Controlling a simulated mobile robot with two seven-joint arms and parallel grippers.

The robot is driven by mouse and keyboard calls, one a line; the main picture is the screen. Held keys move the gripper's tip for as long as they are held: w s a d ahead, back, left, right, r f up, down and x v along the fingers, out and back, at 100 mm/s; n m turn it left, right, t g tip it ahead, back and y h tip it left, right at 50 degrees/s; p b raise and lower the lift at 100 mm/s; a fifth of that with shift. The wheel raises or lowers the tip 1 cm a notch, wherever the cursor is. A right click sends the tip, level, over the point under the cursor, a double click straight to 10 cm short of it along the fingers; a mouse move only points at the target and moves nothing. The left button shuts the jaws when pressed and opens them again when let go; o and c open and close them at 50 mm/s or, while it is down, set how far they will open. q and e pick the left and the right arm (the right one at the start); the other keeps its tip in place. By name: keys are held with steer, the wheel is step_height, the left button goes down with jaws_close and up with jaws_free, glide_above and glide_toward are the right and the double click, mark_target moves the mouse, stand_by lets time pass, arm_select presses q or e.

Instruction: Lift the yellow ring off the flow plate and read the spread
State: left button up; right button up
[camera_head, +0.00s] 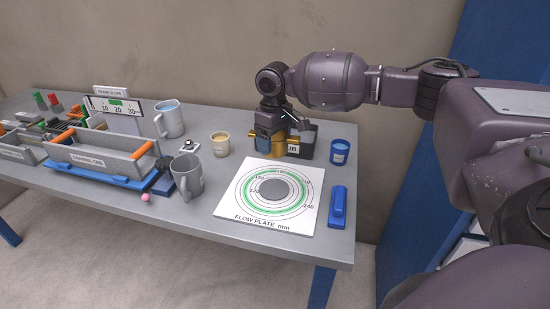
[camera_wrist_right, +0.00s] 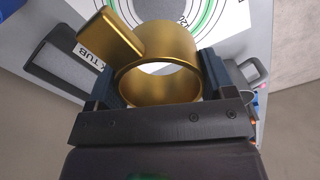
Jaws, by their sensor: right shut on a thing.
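The yellow ring (camera_wrist_right: 188,48), a gold-coloured cylinder with a flat handle, sits between the jaws of my right gripper (camera_wrist_right: 160,88) in the wrist view. My right gripper (camera_head: 272,143) is shut on it past the far edge of the flow plate, beside a dark tub (camera_head: 308,133). The ring (camera_head: 280,136) is partly hidden there by the gripper. The white flow plate (camera_head: 227,208) lies flat with green and dark printed circles and numbers. A round grey patch (camera_head: 270,189) lies at its centre, clear of the ring. My left gripper is out of view.
A blue cup (camera_head: 340,152) and a blue block (camera_head: 338,207) stand right of the plate. Channel trays (camera_head: 100,155) and a gauge (camera_head: 115,108) fill the table's left part.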

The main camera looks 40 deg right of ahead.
arm_select(q)
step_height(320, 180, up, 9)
steer(key=p, duration=1)
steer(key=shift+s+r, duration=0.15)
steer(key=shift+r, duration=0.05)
arm_select(e)
step_height(320, 180, up, 11)
stand_by(1.1)
steer(key=shift+r, duration=0.1)
stand_by(0.5)
